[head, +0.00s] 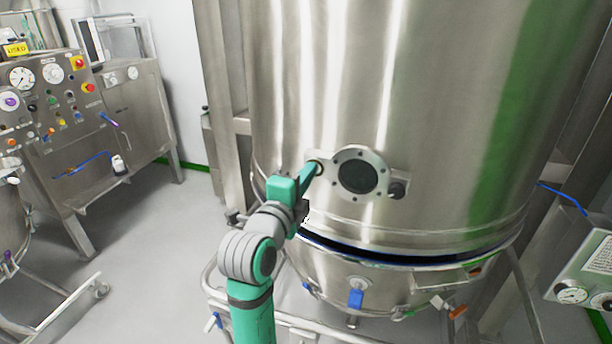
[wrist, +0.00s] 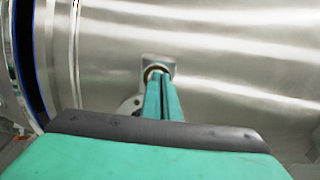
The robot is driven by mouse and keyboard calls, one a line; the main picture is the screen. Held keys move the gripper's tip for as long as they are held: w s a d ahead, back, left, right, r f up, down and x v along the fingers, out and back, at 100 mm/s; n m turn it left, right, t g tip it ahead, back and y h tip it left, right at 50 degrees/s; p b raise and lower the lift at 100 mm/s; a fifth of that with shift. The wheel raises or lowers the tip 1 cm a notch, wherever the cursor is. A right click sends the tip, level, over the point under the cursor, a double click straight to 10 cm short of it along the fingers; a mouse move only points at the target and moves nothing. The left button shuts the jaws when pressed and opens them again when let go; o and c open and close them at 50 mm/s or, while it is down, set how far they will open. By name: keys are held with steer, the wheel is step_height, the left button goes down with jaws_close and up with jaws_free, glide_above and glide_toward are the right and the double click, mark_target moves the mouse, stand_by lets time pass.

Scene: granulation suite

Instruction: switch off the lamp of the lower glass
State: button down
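The lower glass (head: 358,175) is a dark round window in a bolted steel ring on the big steel vessel. A small round fitting with a brass-coloured rim (head: 317,162) sits on a plate at its left. A dark knob (head: 397,189) sits at its right. My gripper (head: 314,169) reaches up to the left fitting. In the wrist view its two green fingers lie side by side, closed together, with tips at the round fitting (wrist: 153,70). They cover part of it, and I cannot tell whether they touch it. The ring shows only partly there, behind the fingers.
The vessel's lower rim and a dark gap run below the glass, with a blue-handled clamp (head: 356,298) beneath. A steel frame post (head: 213,90) stands at left. A control panel (head: 45,95) is farther left, with open floor (head: 165,225) between. A gauge box (head: 590,270) is at right.

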steer(key=v, duration=1.4)
